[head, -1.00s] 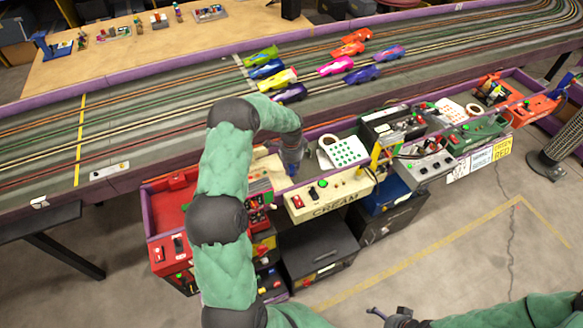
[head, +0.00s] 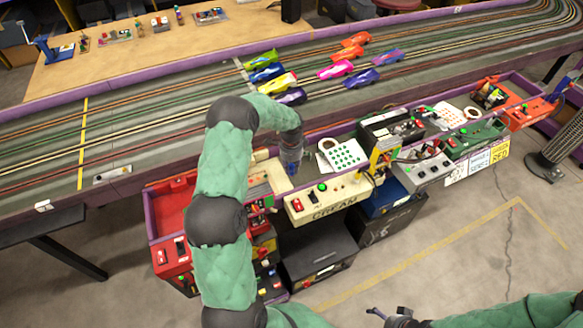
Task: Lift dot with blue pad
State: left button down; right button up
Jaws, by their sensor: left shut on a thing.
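My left gripper (head: 291,163) points down over the cream station, just left of a white card with green dots (head: 345,155). It is shut, with a small blue piece at its tips that looks like the blue pad (head: 293,173); the fingers hide most of it. I cannot tell whether a dot is on the pad or whether it touches the surface below. My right gripper (head: 376,313) is low at the bottom edge, over the floor and away from the stations; its fingers are too small to read.
The cream control box (head: 330,203) has a green button and a red switch. A red tray (head: 172,210) lies to the left, with a black power unit (head: 390,128) to the right. Several toy cars (head: 277,82) stand on the slot track (head: 150,125) behind.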

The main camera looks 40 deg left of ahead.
aim_at(292, 165)
pick_arm(q)
jog(key=shift+r+p, duration=1.2)
jog(key=shift+r, duration=0.8)
